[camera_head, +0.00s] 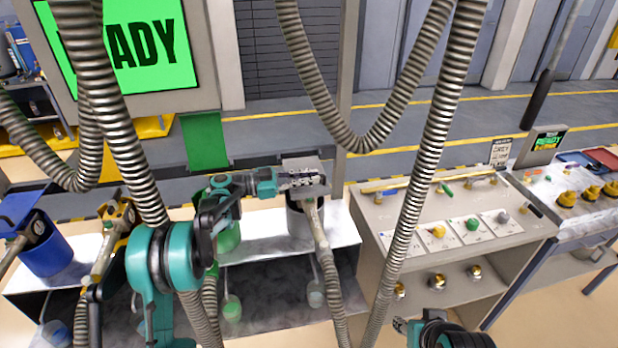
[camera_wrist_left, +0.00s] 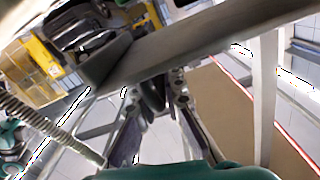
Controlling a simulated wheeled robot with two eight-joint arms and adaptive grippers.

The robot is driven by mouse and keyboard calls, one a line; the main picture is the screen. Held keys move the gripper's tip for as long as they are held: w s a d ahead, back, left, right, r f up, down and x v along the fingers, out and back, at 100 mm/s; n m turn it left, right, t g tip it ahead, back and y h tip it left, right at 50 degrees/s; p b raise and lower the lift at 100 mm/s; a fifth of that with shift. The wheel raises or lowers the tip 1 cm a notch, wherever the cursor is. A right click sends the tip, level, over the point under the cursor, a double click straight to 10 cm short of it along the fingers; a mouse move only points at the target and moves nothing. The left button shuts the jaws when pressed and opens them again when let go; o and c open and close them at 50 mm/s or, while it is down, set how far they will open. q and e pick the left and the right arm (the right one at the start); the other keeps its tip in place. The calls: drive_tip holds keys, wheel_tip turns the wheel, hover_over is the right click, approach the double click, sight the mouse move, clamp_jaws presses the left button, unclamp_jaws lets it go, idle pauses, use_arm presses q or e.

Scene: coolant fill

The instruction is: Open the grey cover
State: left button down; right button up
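The grey cover (camera_head: 303,165) is a flat grey plate over the grey container (camera_head: 299,225), on the white bench at centre. A dark gap shows below the plate, so it seems lifted or tilted; the exact angle is unclear. My left gripper (camera_head: 298,180) reaches in from the left and overlaps the cover. In the left wrist view the cover (camera_wrist_left: 205,42) crosses above my left fingers (camera_wrist_left: 156,98), with a dark part between them. Whether they close on it is unclear. Only a dark and teal part of my right arm shows at the bottom edge; its fingers cannot be made out.
An upright green cover (camera_head: 205,140) stands behind the green container (camera_head: 229,238), left of the grey one. The blue container (camera_head: 47,252) is at far left. Ribbed hoses (camera_head: 318,255) hang around my arm. A control console (camera_head: 450,220) stands to the right.

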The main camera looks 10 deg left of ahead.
use_arm(q)
drive_tip(key=shift+w+r+n+p, duration=0.15)
drive_tip(key=shift+r+n+p, duration=0.1)
drive_tip(key=shift+r, duration=0.2)
drive_tip(key=shift+w+r+n+p, duration=0.1)
drive_tip(key=shift+r+n, duration=0.15)
drive_tip(key=shift+r, duration=0.15)
drive_tip(key=w+a+r+n+p, duration=0.1)
drive_tip(key=w+r+n+p, duration=0.2)
drive_tip(key=r, duration=0.3)
drive_tip(key=shift+w+a+r+n, duration=0.3)
drive_tip(key=shift+w+r+n, duration=0.1)
drive_tip(key=shift+w+n, duration=0.4)
